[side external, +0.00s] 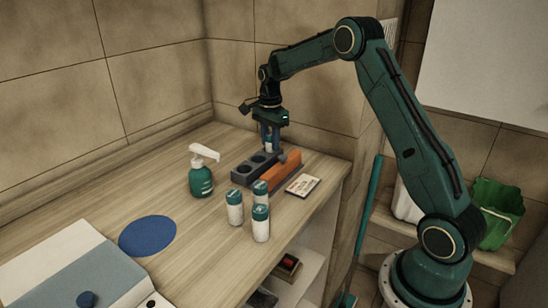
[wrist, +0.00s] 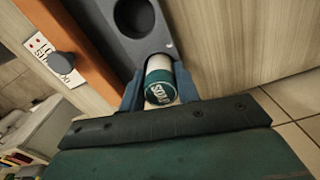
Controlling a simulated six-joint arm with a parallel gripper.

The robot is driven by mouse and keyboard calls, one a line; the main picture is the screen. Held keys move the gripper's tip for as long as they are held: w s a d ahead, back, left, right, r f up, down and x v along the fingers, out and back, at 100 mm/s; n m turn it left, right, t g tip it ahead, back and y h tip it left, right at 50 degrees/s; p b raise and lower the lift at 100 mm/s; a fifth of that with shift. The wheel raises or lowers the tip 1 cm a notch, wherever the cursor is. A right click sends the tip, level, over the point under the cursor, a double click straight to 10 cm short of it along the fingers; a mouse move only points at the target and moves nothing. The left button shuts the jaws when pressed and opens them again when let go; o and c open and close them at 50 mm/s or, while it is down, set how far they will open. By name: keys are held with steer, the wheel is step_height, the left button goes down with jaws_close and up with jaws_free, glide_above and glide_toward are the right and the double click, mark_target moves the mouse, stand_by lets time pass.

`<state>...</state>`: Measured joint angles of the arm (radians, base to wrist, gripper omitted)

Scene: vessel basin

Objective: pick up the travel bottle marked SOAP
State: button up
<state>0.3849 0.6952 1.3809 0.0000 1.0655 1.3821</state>
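A white travel bottle with a teal cap (wrist: 160,93) is between the two blue fingers of my gripper (wrist: 161,90) in the wrist view. White lettering on its cap is rotated and hard to read. In the side view, my gripper (side external: 269,138) points down at the far end of a dark grey rack with round holes (side external: 246,174), with the bottle partly hidden between the fingers. The fingers lie close along both sides of the bottle; whether they press on it I cannot tell. Other white bottles with teal caps (side external: 235,209) (side external: 261,225) (side external: 260,188) stand on the counter.
An orange block (side external: 283,172) lies along the rack, with a lettered card (side external: 303,185) beside it. A green pump bottle (side external: 201,180) stands left of the rack. A flat blue disc (side external: 147,236) lies on the open wooden counter. A tiled wall rises close behind my gripper.

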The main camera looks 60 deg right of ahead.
steer(key=shift+r, duration=0.1)
step_height(320, 180, up, 20)
stand_by(1.0)
stand_by(0.5)
